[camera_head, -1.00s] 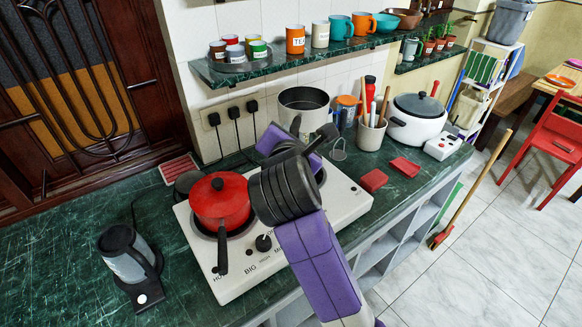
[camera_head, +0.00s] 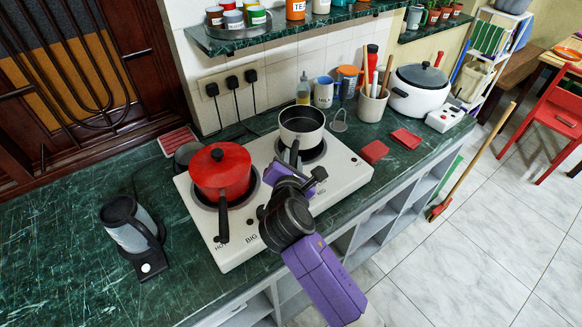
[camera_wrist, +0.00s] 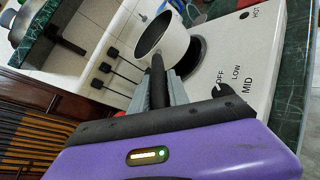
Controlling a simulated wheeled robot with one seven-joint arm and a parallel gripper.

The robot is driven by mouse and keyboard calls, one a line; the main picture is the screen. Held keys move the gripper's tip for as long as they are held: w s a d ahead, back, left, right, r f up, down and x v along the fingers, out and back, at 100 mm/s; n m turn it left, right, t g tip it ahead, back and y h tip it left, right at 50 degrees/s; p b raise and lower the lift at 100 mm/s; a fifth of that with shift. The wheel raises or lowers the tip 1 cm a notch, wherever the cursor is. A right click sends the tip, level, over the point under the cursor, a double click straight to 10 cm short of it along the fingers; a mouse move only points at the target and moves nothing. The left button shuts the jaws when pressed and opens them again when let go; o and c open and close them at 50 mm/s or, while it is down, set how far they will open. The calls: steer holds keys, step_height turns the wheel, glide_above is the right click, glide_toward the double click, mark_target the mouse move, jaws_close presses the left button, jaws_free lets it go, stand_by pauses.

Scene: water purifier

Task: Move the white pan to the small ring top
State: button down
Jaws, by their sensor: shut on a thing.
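The white pan (camera_head: 301,124), with a dark inside and a black handle, is at the right-hand, small ring (camera_head: 314,150) of the white hob (camera_head: 335,180). The ring's dark disc shows partly below and beside the pan. In the wrist view the pan (camera_wrist: 172,40) looks tilted by the camera, and part of the ring (camera_wrist: 192,58) shows beside it. I cannot tell whether the pan touches the ring. My gripper (camera_head: 295,160) is shut on the black handle, which shows between the fingers in the wrist view (camera_wrist: 157,80).
A red lidded pot (camera_head: 221,172) stands on the big left ring, its handle toward the front. A kettle (camera_head: 130,240) stands left of the hob. The shelf (camera_head: 290,32) overhangs behind.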

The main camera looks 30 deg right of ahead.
steer(key=shift+f, duration=1.55)
steer(key=c, duration=1.3)
jaws_free()
steer(key=shift+f, duration=0.1)
steer(key=shift+o, duration=0.2)
steer(key=b+v, duration=0.1)
steer(key=v, duration=1.1)
